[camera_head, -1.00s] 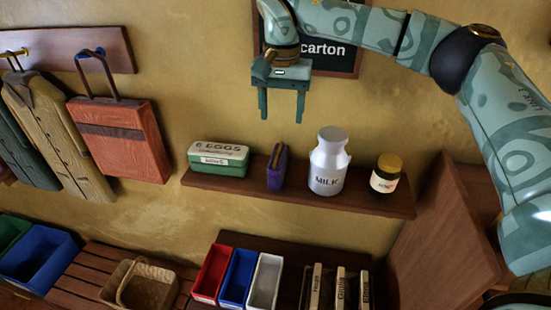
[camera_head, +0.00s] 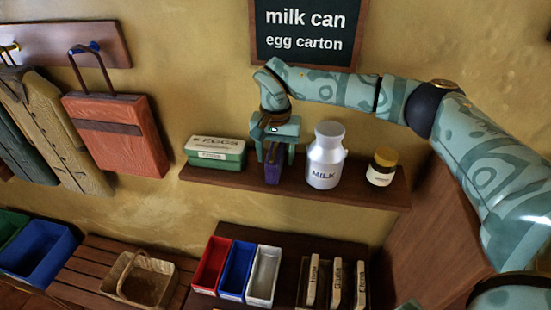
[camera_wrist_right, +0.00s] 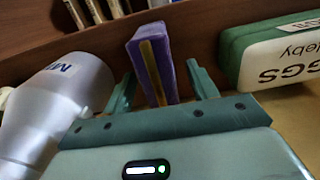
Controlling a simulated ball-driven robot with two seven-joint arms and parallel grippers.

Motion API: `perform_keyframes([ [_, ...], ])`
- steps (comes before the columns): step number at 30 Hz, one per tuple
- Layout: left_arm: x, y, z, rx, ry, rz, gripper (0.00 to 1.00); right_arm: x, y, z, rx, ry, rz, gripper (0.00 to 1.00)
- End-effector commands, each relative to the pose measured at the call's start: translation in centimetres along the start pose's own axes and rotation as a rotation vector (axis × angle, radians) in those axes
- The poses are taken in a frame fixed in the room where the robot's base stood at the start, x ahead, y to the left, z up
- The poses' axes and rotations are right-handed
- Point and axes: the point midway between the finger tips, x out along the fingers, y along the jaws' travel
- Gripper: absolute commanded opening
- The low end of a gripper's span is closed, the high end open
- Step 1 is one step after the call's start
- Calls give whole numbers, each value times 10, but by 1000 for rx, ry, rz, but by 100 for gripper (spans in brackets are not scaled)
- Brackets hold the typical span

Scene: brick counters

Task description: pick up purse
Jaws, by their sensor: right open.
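The purse (camera_head: 272,173) is small and purple with a gold strip along its top, and it stands upright on the wooden wall shelf (camera_head: 373,200). My right gripper (camera_head: 274,156) is open above it, with one finger on each side of its upper part. In the right wrist view the purse (camera_wrist_right: 150,62) shows between the two open fingers of the gripper (camera_wrist_right: 160,88), with a visible gap at each side. My left gripper is in neither view.
A green egg carton (camera_head: 216,153) stands left of the purse, and a milk can (camera_head: 325,160) and a jar (camera_head: 381,168) stand to its right. Bins (camera_head: 237,270) and a basket (camera_head: 143,280) sit below. A red-brown bag (camera_head: 118,140) hangs at left.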

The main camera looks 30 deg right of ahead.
Motion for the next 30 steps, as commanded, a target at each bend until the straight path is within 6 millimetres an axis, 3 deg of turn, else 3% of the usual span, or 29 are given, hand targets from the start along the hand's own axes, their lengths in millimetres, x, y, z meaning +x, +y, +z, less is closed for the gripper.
perform_keyframes([
  [2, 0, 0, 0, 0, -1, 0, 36, 0, 0, 0, 0, 0, 0, 58],
  [8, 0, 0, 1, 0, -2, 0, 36, 0, 0, 0, -1, 0, 0, 7],
  [20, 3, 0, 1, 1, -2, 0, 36, -5, 0, 0, -1, 2, 0, 7],
  [26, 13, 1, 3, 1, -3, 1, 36, -34, -2, 1, -2, 5, -2, 7],
  [30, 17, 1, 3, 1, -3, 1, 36, -63, -14, 23, -6, 6, -3, 7],
])
